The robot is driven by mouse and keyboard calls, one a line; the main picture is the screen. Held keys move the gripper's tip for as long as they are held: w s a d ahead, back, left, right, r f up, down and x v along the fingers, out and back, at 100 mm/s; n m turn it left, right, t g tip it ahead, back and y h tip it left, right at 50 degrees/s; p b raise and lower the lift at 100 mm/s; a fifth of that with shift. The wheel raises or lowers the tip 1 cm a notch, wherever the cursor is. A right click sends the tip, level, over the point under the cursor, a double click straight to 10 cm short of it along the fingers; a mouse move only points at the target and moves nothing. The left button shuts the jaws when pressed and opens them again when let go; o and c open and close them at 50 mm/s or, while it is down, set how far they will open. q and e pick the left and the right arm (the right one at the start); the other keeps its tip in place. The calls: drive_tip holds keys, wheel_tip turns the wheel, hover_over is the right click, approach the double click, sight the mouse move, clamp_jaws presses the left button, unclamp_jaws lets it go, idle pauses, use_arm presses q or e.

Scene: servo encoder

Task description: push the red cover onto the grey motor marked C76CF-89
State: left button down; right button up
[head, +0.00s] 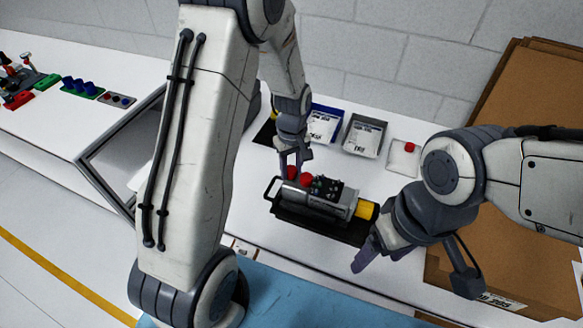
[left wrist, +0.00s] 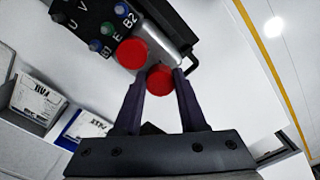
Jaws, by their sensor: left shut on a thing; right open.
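The grey motor (head: 342,200) lies on a black base, with a yellow end at right and a black panel of coloured connectors on top. Its marking is not legible. My left gripper (head: 291,166) is above its left part, shut on a red cover (left wrist: 159,81). In the left wrist view the held cover sits between the fingertips (left wrist: 157,88), at the motor's edge. I cannot tell whether it touches the motor. A second red cover (left wrist: 131,52) is on the motor beside the connectors; it also shows in the head view (head: 307,180). My right gripper (head: 372,257) is open and empty, in front of the motor's right end.
A blue tray (head: 339,113) and a grey tray (head: 377,128) with labels stand behind the motor. A white plate with a red piece (head: 409,147) is right of them. Cardboard (head: 535,95) stands at right. Coloured parts (head: 82,87) lie far left.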

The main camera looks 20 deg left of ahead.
sight(292, 171)
use_arm(q)
drive_tip(key=shift+f+b, duration=0.3)
drive_tip(key=shift+f, duration=0.25)
idle(0.4)
drive_tip(key=shift+c, duration=1.9)
unclamp_jaws()
wheel_tip(292, 171, up, 9)
drive_tip(key=shift+d+r+b, duration=0.1)
drive_tip(key=shift+r+b, duration=0.1)
drive_tip(key=shift+b, duration=0.85)
drive_tip(key=s+d+r+m+b, duration=0.2)
drive_tip(key=s+d+m, duration=0.6)
drive_tip(key=s+d, duration=0.3)
drive_tip(key=s+d+f+m+h+b, duration=0.1)
drive_tip(key=s+d+m, duration=0.1)
drive_tip(key=s+m, duration=0.7)
drive_tip(key=s, duration=0.3)
drive_tip(key=shift+s+d+f+b, duration=0.15)
drive_tip(key=shift+s+d+b, duration=0.1)
drive_tip(key=shift+d+b, duration=0.05)
